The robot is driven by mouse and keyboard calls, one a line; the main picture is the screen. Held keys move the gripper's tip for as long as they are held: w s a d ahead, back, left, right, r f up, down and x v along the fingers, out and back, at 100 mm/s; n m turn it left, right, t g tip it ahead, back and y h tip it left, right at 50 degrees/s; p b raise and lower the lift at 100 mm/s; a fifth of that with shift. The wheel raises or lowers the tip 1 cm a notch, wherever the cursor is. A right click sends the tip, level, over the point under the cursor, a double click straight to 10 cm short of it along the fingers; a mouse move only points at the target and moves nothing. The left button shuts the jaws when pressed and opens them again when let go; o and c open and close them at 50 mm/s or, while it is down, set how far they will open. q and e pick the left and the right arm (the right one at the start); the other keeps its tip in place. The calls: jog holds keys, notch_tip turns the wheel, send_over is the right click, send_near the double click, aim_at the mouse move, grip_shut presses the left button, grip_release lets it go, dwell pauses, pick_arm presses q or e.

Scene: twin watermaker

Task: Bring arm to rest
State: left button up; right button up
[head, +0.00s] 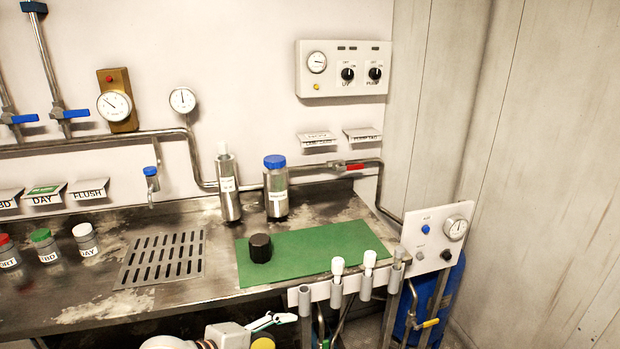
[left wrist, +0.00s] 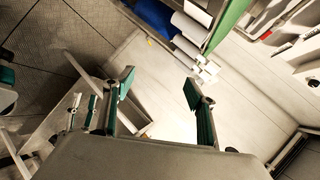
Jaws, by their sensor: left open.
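My left gripper (left wrist: 158,86) shows in the left wrist view with its two green-padded fingers spread wide apart. Nothing is between the fingers. Beyond them are a pale floor or wall surface and some blurred white and blue shapes. In the head view, part of my arm (head: 225,335) shows at the bottom edge, below the front of the bench and apart from the things on it. My right gripper is in neither view.
A metal bench (head: 110,225) carries a green mat (head: 320,250) with a black knob-like cap (head: 260,248), two bottles and several small jars. A rack (head: 345,288) with white-topped tubes lines its front edge. A blue tank (head: 408,312) stands at the right.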

pick_arm(q)
jog(key=s+a+f+n+t+y, duration=0.1)
jog(key=s+a+f+n+y, duration=0.2)
jog(key=s+a+f+n, duration=0.4)
jog(key=s+a+f+n+t+y, duration=0.2)
jog(key=s+a+f+n, duration=0.5)
jog(key=f+n, duration=0.5)
jog(key=shift+s+a+f+y, duration=0.2)
jog(key=shift+s+f+y, duration=0.4)
jog(key=shift+s+f, duration=0.15)
